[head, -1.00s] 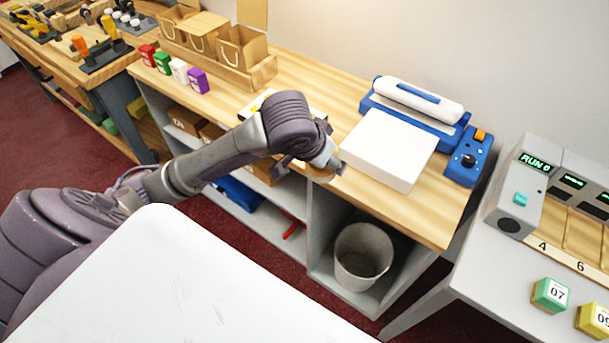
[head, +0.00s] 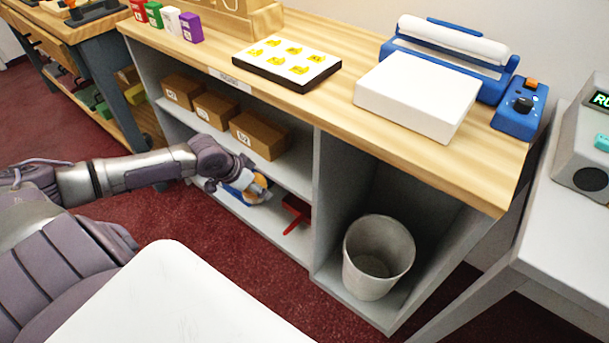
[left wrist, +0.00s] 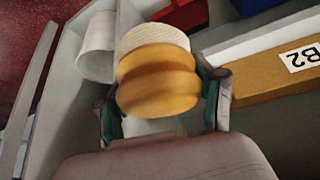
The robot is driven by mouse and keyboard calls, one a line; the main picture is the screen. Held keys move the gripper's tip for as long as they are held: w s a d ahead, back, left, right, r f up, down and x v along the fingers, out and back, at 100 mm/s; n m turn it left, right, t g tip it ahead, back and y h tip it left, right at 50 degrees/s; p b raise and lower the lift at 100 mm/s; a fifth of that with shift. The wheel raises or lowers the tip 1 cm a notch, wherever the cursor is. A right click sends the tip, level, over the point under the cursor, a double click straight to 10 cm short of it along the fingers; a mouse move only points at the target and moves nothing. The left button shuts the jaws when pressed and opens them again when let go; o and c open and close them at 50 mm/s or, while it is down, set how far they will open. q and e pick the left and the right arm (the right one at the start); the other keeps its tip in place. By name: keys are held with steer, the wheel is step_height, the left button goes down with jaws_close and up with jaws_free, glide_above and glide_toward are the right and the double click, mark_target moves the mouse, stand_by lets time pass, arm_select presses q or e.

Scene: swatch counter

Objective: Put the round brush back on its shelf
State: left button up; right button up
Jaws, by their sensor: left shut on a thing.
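The round brush has an orange-brown wooden body and pale bristles; it fills the middle of the left wrist view (left wrist: 157,82). My left gripper (left wrist: 162,98) is shut on its wooden body, one finger on each side, with the bristles pointing away from the palm. In the head view my left gripper (head: 250,187) is at the open front of the grey shelf unit (head: 318,190), at about the height of the lower shelf and below the boxes. The brush (head: 262,184) is mostly hidden there by the fingers. My right gripper is not in view.
Several brown boxes (head: 257,135) stand on the upper shelf. A blue thing (head: 235,191) and a red thing (head: 297,212) lie on the lower shelf, close to the gripper. A grey bin (head: 378,258) stands in the right compartment. My white top fills the foreground.

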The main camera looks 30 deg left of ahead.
arm_select(q)
steer(key=b, duration=0.3)
glide_above(311, 170)
steer(key=s, duration=0.2)
steer(key=shift+w+a, duration=0.1)
steer(key=shift+a, duration=0.2)
step_height(311, 170, down, 3)
steer(key=shift+r+b, duration=0.2)
steer(key=shift+b, duration=0.3)
steer(key=shift+f, duration=0.45)
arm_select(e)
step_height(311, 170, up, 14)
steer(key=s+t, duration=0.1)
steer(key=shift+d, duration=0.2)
arm_select(q)
steer(key=o, duration=1.2)
steer(key=shift+f, duration=0.1)
